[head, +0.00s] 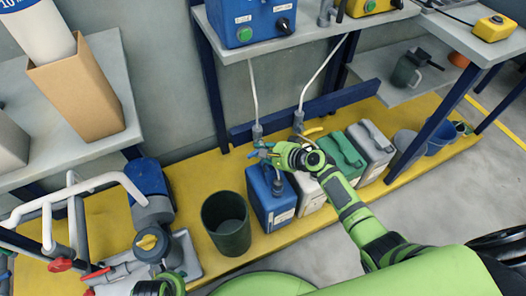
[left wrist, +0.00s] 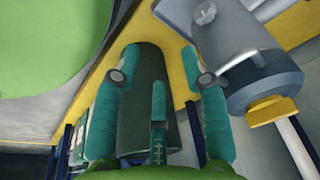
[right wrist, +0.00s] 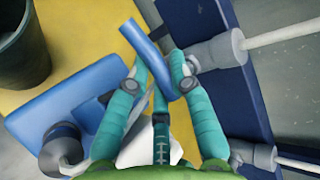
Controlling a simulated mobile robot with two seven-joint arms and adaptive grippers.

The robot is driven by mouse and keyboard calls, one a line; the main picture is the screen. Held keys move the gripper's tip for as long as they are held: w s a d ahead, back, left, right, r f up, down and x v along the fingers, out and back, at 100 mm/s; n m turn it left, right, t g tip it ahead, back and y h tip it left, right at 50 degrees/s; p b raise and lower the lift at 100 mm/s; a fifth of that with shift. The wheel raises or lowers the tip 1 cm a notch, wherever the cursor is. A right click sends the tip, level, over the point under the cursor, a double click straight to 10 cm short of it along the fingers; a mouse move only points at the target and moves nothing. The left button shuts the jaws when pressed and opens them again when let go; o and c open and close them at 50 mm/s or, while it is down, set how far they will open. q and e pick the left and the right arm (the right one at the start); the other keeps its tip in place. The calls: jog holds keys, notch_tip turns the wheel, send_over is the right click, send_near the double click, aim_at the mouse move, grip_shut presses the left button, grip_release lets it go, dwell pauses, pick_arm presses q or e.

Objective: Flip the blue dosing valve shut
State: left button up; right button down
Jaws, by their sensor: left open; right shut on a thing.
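The blue dosing valve sits low on a thin white pipe by the dark blue rail. Its grey body (right wrist: 215,54) shows in the right wrist view, with the blue lever (right wrist: 146,48) slanting across my fingertips. My right gripper (right wrist: 158,70) is shut on this lever; the fingers hide part of it. In the head view the right gripper (head: 264,153) is at the valve, above the blue canister (head: 270,197), and the lever is small and mostly hidden. My left gripper (left wrist: 160,55) is open and empty, with a dark green bucket (left wrist: 155,75) beyond its fingers.
A second valve with a yellow lever (head: 313,131) is just right of my right gripper. Green and grey canisters (head: 342,154) stand in a row on the yellow platform (head: 196,172). The shelf (head: 235,55) overhangs behind.

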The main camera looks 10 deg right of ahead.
jog(key=c, duration=1.3)
grip_release()
jog(key=shift+c, duration=0.2)
jog(key=v, duration=1.2)
